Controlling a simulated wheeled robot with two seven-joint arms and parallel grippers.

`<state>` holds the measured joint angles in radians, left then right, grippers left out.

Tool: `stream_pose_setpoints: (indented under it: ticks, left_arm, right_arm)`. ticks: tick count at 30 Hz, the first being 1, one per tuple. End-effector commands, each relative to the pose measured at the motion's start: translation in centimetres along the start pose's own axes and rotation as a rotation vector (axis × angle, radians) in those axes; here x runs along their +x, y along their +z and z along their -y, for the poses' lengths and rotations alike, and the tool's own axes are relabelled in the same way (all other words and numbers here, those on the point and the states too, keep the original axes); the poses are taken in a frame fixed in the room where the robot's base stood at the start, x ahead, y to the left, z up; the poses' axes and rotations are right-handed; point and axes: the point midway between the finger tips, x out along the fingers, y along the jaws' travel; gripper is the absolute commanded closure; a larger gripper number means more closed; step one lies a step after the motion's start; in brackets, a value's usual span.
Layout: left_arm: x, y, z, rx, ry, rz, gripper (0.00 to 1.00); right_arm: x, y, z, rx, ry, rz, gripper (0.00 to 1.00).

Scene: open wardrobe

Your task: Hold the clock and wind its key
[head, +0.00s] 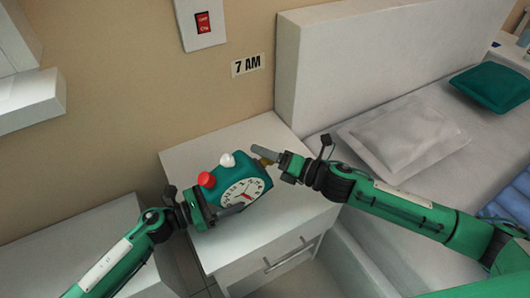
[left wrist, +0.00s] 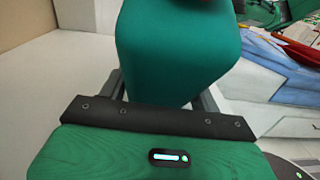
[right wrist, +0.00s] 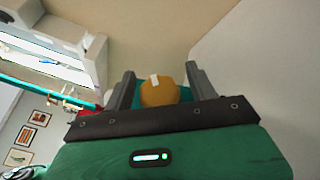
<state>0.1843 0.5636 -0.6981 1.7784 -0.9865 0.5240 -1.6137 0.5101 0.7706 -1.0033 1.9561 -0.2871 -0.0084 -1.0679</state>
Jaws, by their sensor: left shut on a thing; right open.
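The teal alarm clock (head: 226,180) is above the nightstand top, its white dial facing the front. A red knob (head: 206,180) and a white knob (head: 227,160) sit on top. My left gripper (head: 217,204) is shut on the clock from the left; in the left wrist view the clock body (left wrist: 175,50) fills the space between the fingers. My right gripper (head: 268,155) is open at the clock's right side. The brass-coloured key (right wrist: 158,92) shows between its spread fingers in the right wrist view, with gaps on both sides. In the head view the key is mostly hidden.
The white nightstand (head: 290,215) has a drawer with a handle. A bed with a grey pillow (head: 405,135) and a teal pillow (head: 495,88) stands at the right. A 7 AM sign (head: 248,65) and a red switch (head: 203,22) are on the wall behind.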

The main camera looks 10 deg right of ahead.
Motion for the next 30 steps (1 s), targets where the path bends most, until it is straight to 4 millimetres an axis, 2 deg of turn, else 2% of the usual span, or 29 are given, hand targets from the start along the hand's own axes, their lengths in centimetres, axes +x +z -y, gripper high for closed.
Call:
stream_pose_setpoints:
  ticks: [10,17,30]
  left_arm:
    - [0.05,0.21,-0.02,0.001,0.0,0.003,0.55]
    - [0.05,0.22,-0.02,0.001,0.0,0.003,0.55]
    - [0.06,0.25,0.0,0.002,-0.001,0.004,0.55]
  right_arm:
    - [0.34,0.0,-0.01,0.0,0.0,0.0,0.43]
    - [0.32,0.0,-0.01,0.0,0.0,0.0,0.87]
    - [0.42,0.12,-0.06,0.037,-0.068,-0.003,0.87]
